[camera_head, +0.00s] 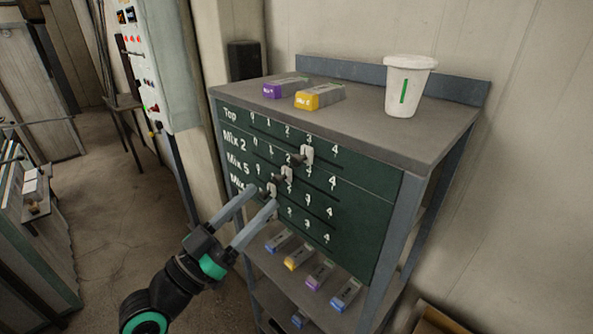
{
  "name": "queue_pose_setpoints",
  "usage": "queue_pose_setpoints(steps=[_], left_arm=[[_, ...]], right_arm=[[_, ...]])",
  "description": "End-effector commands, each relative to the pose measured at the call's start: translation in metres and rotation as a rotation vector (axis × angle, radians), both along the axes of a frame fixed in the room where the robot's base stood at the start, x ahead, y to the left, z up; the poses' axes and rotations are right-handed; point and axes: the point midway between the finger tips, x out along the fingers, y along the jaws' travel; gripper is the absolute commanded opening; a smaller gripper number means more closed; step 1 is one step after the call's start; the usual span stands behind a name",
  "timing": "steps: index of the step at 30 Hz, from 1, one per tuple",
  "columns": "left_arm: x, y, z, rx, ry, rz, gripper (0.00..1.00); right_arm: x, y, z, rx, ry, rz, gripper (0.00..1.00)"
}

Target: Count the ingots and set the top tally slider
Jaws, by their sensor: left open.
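A green tally board (365,205) on the rack's front has rows labelled Top, Mix 2, Mix 5 and a partly hidden Mix row, numbered 0 to 4. The top slider (307,153) sits under the 3. The second-row slider (287,174) is near 2, and the third-row slider (272,190) is near 1. On the rack top lie two ingots, one purple-ended (285,88) and one yellow-ended (319,97). My left gripper (263,197) is open, its fingertips near the third-row slider; contact is unclear. It covers part of the lowest row.
A white cup (406,85) with a green stripe stands on the rack top (375,130). Several ingots (298,257) lie on the shelf below the board. A control panel (150,65) is at the left. The floor (125,200) left of the rack is clear.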

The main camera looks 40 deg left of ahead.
Motion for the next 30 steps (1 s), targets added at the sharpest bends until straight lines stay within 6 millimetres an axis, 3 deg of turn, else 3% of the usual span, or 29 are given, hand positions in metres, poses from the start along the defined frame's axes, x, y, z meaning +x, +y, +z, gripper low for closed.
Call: queue_pose_setpoints(steps=[15, 20, 27, 30], left_arm=[[0.091, -0.002, 0.041, 0.0, 0.0, -0.002, 0.61], [0.103, -0.002, 0.044, 0.0, 0.0, -0.001, 0.61], [0.103, -0.002, 0.044, 0.0, 0.0, -0.001, 0.61], [0.103, -0.002, 0.044, 0.0, 0.0, -0.001, 0.43]], right_arm=[[0.0, 0.0, 0.025, 0.0, 0.0, 0.0, 0.0], [0.0, 0.0, 0.026, 0.0, 0.0, 0.0, 0.0], [0.0, 0.0, 0.026, 0.0, 0.0, 0.0, 0.0], [0.0, 0.0, 0.026, 0.0, 0.001, 0.0, 0.0]])
